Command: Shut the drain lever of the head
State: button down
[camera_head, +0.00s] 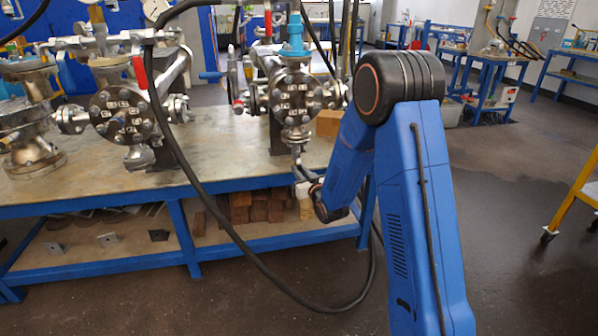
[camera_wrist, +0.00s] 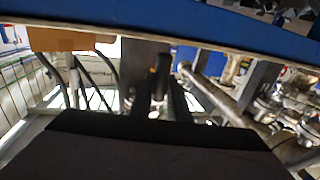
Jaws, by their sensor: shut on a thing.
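The head (camera_head: 297,92) is a round bolted flange on the vessel at the right end of the bench, with a drain fitting (camera_head: 295,136) hanging below it. My gripper (camera_head: 299,166) is just under that fitting, by the bench's front edge, and is small and partly hidden by my arm. In the wrist view my gripper's dark fingers (camera_wrist: 160,98) are shut around a narrow dark piece with a brownish end, which looks like the drain lever (camera_wrist: 160,66). Its exact angle is hard to tell.
A second flanged vessel (camera_head: 122,114) stands on the left part of the bench (camera_head: 100,186). A black hose (camera_head: 222,218) loops in front of the bench. A brown block (camera_head: 328,122) lies right of the head.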

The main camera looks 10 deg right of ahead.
jog(key=shift+d, duration=0.1)
jog(key=d+r+n+g+h, duration=0.1)
jog(key=d+r+n+h, duration=0.2)
jog(key=n, duration=1.2)
jog(key=shift+d+r+n+g, duration=0.3)
jog(key=shift+d+r+g, duration=0.1)
jog(key=shift+d+r, duration=0.8)
jog(key=shift+a+r, duration=0.1)
jog(key=c, duration=1.7)
grip_release()
jog(key=shift+o, duration=0.2)
